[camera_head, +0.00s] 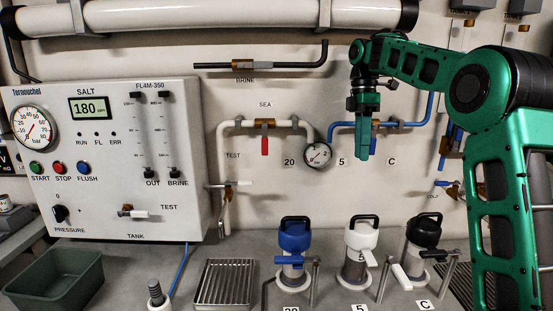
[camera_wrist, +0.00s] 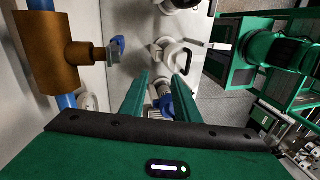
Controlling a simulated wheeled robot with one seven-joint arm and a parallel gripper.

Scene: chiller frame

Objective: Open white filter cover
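The white filter cover (camera_head: 361,239) sits upright on the middle filter housing on the bench, behind the label 5. It has a dark loop handle on top and a white lever at its front. In the wrist view the white filter cover (camera_wrist: 168,52) lies beyond my fingertips, with its handle to the right. My gripper (camera_head: 363,157) points down in front of the wall panel, well above the white cover and not touching it. In the wrist view my gripper's fingers (camera_wrist: 160,76) are apart, with nothing held between them.
A blue-capped filter (camera_head: 294,236) stands left of the white one, and a black-capped filter (camera_head: 423,233) stands right. Blue pipes (camera_head: 429,108) and a gauge (camera_head: 317,154) are on the wall near my gripper. A metal grate (camera_head: 225,281) and green bin (camera_head: 60,279) are left.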

